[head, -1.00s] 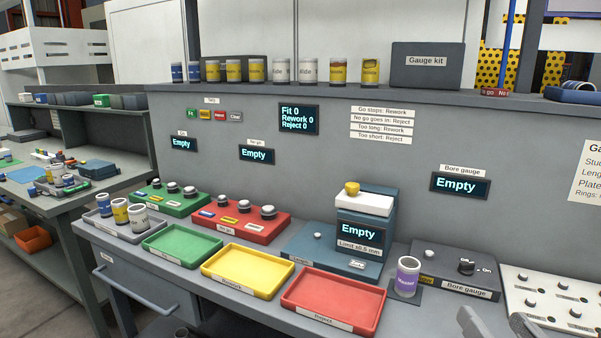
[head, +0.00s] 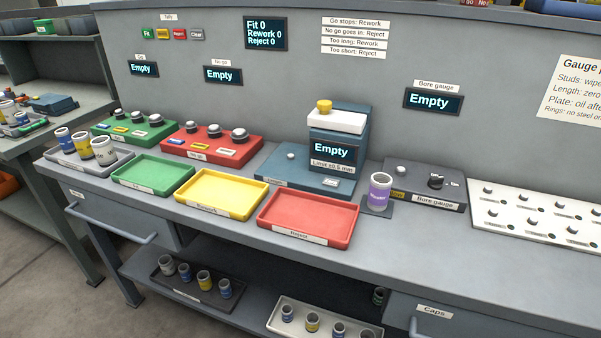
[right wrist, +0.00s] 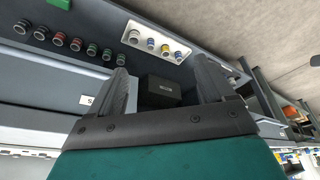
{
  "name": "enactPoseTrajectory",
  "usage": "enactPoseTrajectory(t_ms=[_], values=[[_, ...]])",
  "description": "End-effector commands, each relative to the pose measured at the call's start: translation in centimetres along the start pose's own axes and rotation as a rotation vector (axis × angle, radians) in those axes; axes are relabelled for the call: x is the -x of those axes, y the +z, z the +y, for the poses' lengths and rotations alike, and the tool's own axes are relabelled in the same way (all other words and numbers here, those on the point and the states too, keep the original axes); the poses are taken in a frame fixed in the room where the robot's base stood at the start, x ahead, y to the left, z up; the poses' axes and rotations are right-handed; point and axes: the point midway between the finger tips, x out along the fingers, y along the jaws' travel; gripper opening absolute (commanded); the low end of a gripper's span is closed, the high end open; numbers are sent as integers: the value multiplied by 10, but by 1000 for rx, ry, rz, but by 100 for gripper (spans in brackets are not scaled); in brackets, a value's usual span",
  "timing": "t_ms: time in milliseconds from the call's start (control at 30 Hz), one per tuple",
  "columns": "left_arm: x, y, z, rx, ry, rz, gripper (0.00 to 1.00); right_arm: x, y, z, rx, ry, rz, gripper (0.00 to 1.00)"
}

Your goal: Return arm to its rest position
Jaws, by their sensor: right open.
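My right gripper (right wrist: 165,92) shows in the right wrist view, with its two dark fingers apart and nothing between them. It is clear of the bench, and a dark box (right wrist: 160,90) shows beyond the gap between the fingers. Neither gripper shows in the head view now. My left gripper is in no current view.
The bench holds a green tray (head: 152,187), yellow tray (head: 221,209) and red tray (head: 308,234), all empty, a grey tray (head: 67,167) of cylinders, a purple-labelled cylinder (head: 380,192) and a bore gauge (head: 425,183). A lower shelf (head: 160,277) carries more trays.

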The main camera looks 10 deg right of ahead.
Motion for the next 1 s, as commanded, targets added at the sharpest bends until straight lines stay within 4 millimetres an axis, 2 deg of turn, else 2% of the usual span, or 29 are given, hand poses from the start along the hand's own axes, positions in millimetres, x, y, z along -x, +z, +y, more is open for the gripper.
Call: enactPoseTrajectory(t_ms=[33, 367, 600, 767, 1000], values=[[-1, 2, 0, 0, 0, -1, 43, -12, -3, 2, 11, 7, 30, 82], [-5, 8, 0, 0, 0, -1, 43, -68, -28, -3, 30, -2, 258, 82], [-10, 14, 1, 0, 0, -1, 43, -112, -38, -11, 43, -20, 493, 82], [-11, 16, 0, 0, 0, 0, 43, -124, -39, -14, 47, -28, 603, 82], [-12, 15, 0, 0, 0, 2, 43, -127, -39, -16, 49, -32, 649, 82]])
